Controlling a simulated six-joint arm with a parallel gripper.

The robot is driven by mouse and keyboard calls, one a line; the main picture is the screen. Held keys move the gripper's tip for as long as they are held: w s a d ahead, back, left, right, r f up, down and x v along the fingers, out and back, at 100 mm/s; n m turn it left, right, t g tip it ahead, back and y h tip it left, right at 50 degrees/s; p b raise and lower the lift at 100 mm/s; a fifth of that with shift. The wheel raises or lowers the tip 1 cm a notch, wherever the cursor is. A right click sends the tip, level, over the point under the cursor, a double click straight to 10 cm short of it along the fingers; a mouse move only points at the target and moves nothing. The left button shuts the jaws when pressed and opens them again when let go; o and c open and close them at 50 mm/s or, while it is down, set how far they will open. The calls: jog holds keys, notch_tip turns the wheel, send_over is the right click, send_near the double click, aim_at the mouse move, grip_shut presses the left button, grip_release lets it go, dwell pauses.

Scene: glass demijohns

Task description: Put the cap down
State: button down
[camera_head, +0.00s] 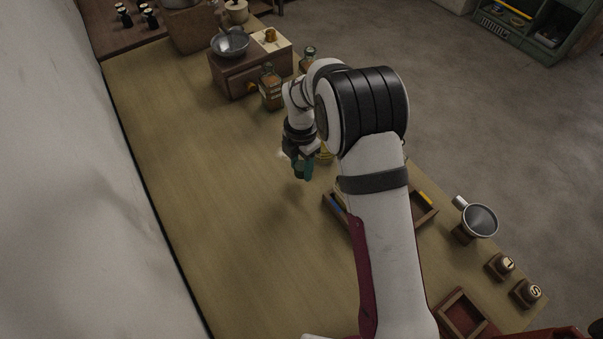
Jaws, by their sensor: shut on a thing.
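My gripper (301,172) points down above the open middle of the wooden worktop (200,180), with a shadow on the wood below it. Its green fingers are shut on the cap, which is small and mostly hidden between them, so its shape is unclear. An amber glass bottle (270,88) stands beyond the gripper, by the wooden box. A second bottle (308,57) stands behind it, partly hidden by my arm.
A wooden box (235,83) bears a metal bowl (230,42). A tray (425,218) is partly under my arm. A metal funnel (480,220), marked blocks (500,266) and a small wooden frame (446,304) line the right edge. The worktop's left side is clear.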

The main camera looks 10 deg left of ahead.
aim_at(301, 182)
jog(key=shift+f, duration=1.6)
jog(key=shift+f, duration=0.55)
